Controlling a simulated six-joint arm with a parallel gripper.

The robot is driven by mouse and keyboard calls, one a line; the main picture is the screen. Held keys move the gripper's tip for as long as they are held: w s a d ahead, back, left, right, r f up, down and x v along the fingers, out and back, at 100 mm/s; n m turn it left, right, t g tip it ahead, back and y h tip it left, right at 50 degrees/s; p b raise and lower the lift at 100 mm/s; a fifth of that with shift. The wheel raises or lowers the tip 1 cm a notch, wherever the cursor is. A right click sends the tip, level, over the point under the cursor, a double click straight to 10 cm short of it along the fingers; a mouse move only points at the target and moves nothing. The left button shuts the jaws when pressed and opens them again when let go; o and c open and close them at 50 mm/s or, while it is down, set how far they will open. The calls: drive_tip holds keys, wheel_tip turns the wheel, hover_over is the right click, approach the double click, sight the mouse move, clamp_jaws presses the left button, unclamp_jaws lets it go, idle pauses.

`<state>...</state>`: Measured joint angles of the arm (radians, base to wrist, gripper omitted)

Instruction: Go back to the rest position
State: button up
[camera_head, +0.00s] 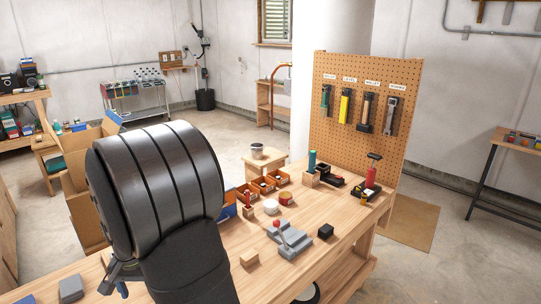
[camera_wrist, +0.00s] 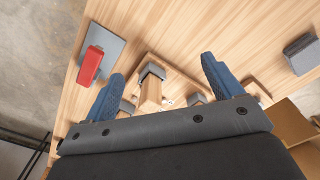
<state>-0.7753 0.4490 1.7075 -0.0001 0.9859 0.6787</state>
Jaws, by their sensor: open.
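My gripper (camera_wrist: 162,68) is open in the wrist view, its two blue fingers spread wide apart. Nothing is held between them. Beyond the fingers, a wooden fixture with grey parts (camera_wrist: 151,92) sits on the wooden workbench (camera_wrist: 200,25); its lower part is hidden by the gripper body. In the head view, my dark arm fills the left foreground. Part of my gripper (camera_head: 120,278) shows low at the left, over the near left end of the bench (camera_head: 205,285).
A red piece on a grey plate (camera_wrist: 90,65) and a grey block (camera_wrist: 301,54) flank the fingers. In the head view, a grey fixture (camera_head: 290,242), a wooden block (camera_head: 249,258), a black block (camera_head: 326,231) and orange bins (camera_head: 263,185) stand on the bench. A pegboard (camera_head: 385,75) rises behind.

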drive_tip(key=shift+n, duration=0.5)
drive_tip(key=w+d+r, duration=0.1)
drive_tip(key=w, duration=0.2)
drive_tip(key=w+d+r, duration=0.1)
drive_tip(key=w, duration=0.2)
drive_tip(key=w+d+r, duration=0.1)
drive_tip(key=w+r, duration=0.1)
drive_tip(key=w, duration=0.1)
drive_tip(key=shift+d, duration=0.4)
drive_tip(key=w+d+f, duration=0.3)
drive_tip(key=d, duration=0.4)
drive_tip(key=w+d+f, duration=0.2)
drive_tip(key=w+d, duration=0.2)
drive_tip(key=d, duration=0.4)
drive_tip(key=w+d+f, duration=0.3)
drive_tip(key=w+d, duration=0.1)
drive_tip(key=d, duration=0.3)
drive_tip(key=shift+d+f+m, duration=0.2)
drive_tip(key=shift+f+m, duration=0.1)
drive_tip(key=shift+w, duration=0.1)
drive_tip(key=s+a+r, duration=0.3)
drive_tip(key=a+r, duration=0.1)
drive_tip(key=a, duration=0.4)
drive_tip(key=s+a+r+n, duration=0.1)
drive_tip(key=s+a+r, duration=0.2)
drive_tip(key=a, duration=0.6)
wheel_tip(320, 180, up, 2)
drive_tip(key=shift+a+r, duration=0.1)
drive_tip(key=shift+a, duration=0.1)
